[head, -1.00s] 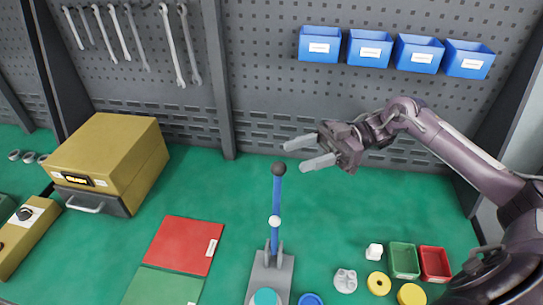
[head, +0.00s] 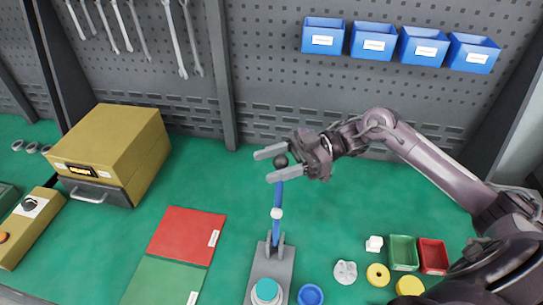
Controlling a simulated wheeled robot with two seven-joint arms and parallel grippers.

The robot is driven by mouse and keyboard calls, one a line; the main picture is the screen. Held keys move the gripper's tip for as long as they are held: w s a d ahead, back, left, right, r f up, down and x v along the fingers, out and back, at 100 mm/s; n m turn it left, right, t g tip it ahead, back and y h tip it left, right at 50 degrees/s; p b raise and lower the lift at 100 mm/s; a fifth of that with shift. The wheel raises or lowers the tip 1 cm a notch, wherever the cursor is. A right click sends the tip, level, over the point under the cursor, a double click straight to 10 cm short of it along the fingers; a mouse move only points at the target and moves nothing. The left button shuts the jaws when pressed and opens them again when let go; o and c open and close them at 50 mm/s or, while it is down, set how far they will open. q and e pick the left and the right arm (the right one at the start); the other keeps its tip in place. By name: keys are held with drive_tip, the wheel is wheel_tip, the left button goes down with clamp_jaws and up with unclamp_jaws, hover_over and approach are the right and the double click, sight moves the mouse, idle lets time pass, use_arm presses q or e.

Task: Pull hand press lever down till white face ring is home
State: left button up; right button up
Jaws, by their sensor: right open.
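The hand press (head: 262,274) stands on the green bench at the front middle, with a grey base and a teal round part (head: 266,290) at its near end. I cannot make out a white face ring for certain. My left gripper is not in view.
Right of the press lie a blue ring (head: 311,295), a grey lobed part (head: 345,272), yellow rings (head: 378,275), a white part (head: 374,244), a green bin (head: 403,252) and a red bin (head: 433,256). Red and green mats (head: 186,235) and a yellow box (head: 117,145) are left.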

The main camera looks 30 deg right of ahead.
drive_tip(key=shift+a, duration=0.25)
clamp_jaws()
drive_tip(key=shift+a, duration=0.1)
